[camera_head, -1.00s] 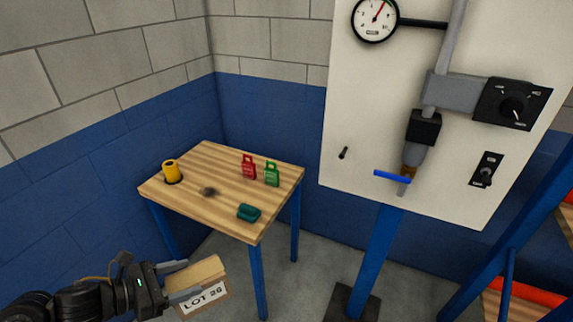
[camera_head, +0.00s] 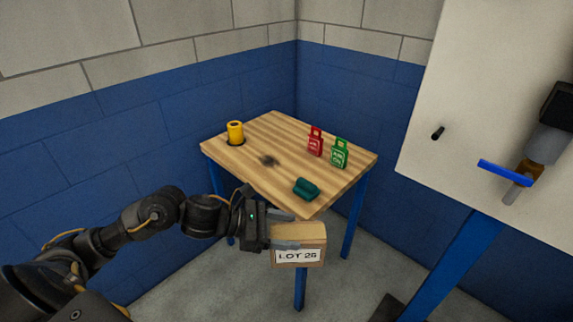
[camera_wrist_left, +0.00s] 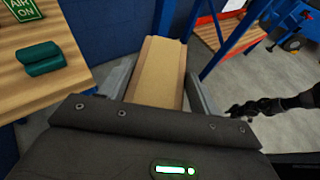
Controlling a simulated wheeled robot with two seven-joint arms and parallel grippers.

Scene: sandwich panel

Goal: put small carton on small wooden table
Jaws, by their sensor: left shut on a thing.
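The small carton (camera_head: 299,246) is a brown box with a white label reading LOT 26. My left gripper (camera_head: 290,230) is shut on it and holds it in the air in front of the small wooden table's near edge. In the left wrist view the carton (camera_wrist_left: 157,75) sits between the two fingers of my left gripper (camera_wrist_left: 157,92). The small wooden table (camera_head: 240,160) has a striped wood top and blue legs; its top also shows in the left wrist view (camera_wrist_left: 45,92). My right gripper is not in the head view.
On the table are a yellow cylinder (camera_head: 235,132), a red tag (camera_head: 315,142), a green tag (camera_head: 339,154) and a teal object (camera_head: 306,188). A dark smudge marks the bare middle. Blue walls stand behind. A white panel (camera_head: 440,150) with a blue-handled valve is at right.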

